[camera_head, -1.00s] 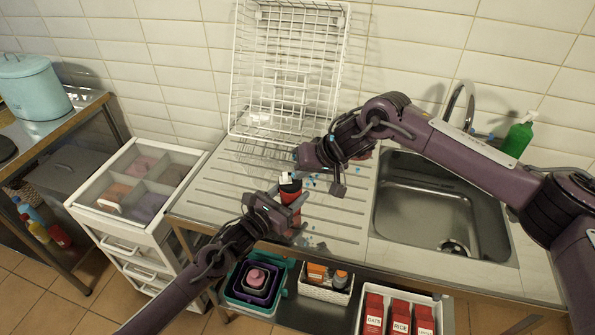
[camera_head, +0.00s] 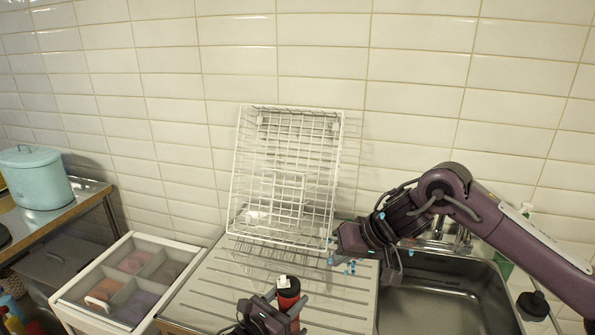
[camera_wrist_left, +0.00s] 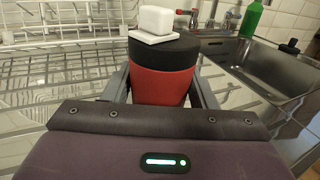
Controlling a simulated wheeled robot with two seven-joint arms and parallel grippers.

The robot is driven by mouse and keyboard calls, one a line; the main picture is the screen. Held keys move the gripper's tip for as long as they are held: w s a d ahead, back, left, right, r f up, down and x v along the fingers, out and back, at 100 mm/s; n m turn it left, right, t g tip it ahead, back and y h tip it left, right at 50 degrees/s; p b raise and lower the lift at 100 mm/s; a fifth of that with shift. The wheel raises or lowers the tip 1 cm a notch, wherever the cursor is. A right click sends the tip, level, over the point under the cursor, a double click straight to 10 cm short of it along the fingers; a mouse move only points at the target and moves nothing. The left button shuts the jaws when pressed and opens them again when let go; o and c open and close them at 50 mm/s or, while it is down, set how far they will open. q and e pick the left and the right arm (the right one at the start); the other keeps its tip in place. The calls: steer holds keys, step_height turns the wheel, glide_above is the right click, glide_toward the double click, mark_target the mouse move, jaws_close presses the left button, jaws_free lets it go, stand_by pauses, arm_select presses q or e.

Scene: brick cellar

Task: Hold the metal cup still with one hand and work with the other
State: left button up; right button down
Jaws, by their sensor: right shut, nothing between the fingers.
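The cup (camera_head: 290,300) is red with a black lid and stands upright at the front of the drainboard, near the bottom of the head view. A small white block (camera_wrist_left: 155,22) sits on its lid. My left gripper (camera_head: 287,306) has a finger on each side of the cup and appears shut on it; the cup's red body (camera_wrist_left: 163,86) shows between the fingers in the left wrist view. The cup's base is hidden. My right gripper (camera_head: 362,262) is shut and empty, to the right of and behind the cup, apart from it. No bare metal cup shows.
A white wire rack (camera_head: 285,190) leans against the tiled wall behind the cup. A steel sink (camera_head: 440,300) lies to the right, with a black object (camera_head: 533,303) on its edge. A white drawer unit (camera_head: 75,318) stands left. The ribbed drainboard (camera_head: 215,290) is bare left of the cup.

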arm_select(q)
steer(key=o, duration=0.5)
steer(key=v, duration=1)
steer(key=shift+s+a+f, duration=0.1)
steer(key=shift+s+a, duration=0.1)
steer(key=shift+a, duration=0.1)
steer(key=shift+s+a, duration=0.4)
steer(key=shift+s, duration=0.1)
